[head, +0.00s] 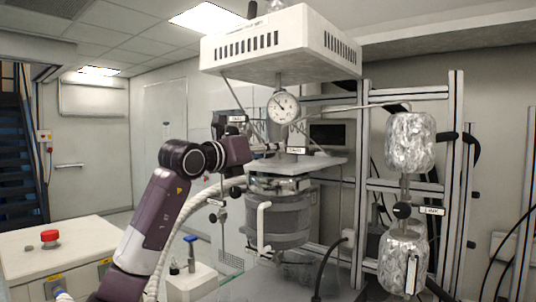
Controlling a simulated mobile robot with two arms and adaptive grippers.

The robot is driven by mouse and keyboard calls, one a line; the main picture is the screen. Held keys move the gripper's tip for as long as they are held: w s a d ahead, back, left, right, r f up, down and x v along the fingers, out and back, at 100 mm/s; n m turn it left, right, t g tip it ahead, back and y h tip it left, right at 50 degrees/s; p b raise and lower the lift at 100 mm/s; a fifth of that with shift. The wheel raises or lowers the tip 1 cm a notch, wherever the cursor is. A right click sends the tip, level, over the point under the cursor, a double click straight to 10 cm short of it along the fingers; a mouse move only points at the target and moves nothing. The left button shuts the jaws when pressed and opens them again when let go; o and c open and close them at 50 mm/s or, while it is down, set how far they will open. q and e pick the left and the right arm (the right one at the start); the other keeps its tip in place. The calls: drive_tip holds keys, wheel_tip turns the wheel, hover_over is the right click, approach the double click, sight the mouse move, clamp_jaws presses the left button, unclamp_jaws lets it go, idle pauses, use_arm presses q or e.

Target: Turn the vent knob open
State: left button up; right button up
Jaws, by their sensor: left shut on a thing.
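My left gripper (250,149) reaches in from the left, in the middle of the head view, at the fittings just below the round pressure gauge (283,107). It is shut on a small dark knob on the reactor head, which I take to be the vent knob; the fingers hide most of it, so its turn angle cannot be told. A small label plate (237,119) stands just above my gripper, and another label (296,150) is to its right; both are too small to read surely. My right gripper is not in view.
The grey reactor vessel (283,213) with a white handle hangs below the head plate. A white vented box (282,45) is overhead. Foil-wrapped cylinders (410,141) stand on the metal frame at right. A red button (49,237) sits on the left cabinet.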

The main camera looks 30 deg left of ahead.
use_arm(q)
drive_tip(key=shift+n, duration=0.7)
drive_tip(key=o, duration=0.9)
drive_tip(key=s, duration=0.8)
drive_tip(key=s+a, duration=0.1)
drive_tip(key=s, duration=0.3)
